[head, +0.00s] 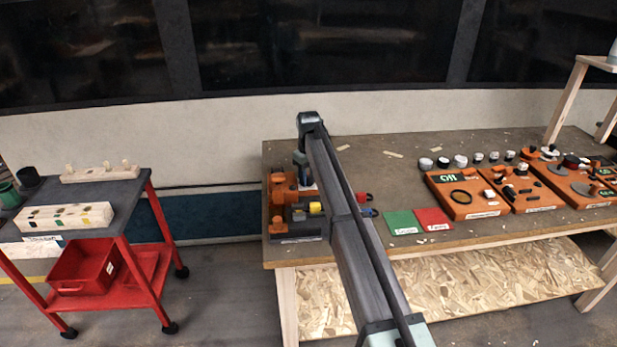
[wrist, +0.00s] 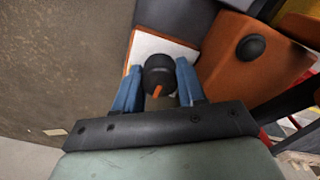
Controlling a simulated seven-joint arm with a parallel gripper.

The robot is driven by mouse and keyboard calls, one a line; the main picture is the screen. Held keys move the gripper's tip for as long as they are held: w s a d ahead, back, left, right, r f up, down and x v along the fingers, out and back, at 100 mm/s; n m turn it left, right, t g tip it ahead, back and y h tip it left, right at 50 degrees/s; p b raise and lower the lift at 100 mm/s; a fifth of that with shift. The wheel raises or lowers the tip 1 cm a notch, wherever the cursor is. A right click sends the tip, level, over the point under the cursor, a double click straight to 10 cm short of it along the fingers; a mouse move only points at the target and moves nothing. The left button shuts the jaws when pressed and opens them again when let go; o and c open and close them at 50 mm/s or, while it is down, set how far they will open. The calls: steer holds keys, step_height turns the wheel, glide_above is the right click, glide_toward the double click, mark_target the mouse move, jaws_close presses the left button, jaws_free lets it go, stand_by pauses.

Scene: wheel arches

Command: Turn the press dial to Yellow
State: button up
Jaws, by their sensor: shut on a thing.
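The black dial (wrist: 159,70) with an orange pointer sits on a white plate (wrist: 150,45) with an orange edge in the wrist view. My gripper (wrist: 157,84) has its two blue fingers closed on either side of the dial. The pointer faces back toward my wrist; no colour marks can be read around the dial. In the head view, the orange and grey press (head: 279,192) stands at the left end of the workbench, and my gripper (head: 304,172) is down at it. My arm hides part of the press and the dial there.
An orange block with a black knob (wrist: 250,47) stands right beside my fingers. On the workbench (head: 380,160) lie green (head: 402,222) and red (head: 433,218) cards, with orange panels (head: 465,195) to the right. A red cart (head: 150,250) stands left, across a gap.

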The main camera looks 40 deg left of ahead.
mark_target(308, 176)
steer(key=shift+m, duration=0.4)
steer(key=m, duration=1.1)
stand_by(0.7)
steer(key=o, duration=0.8)
steer(key=shift+r, duration=0.1)
step_height(308, 176, up, 14)
steer(key=shift+f, duration=0.15)
stand_by(0.3)
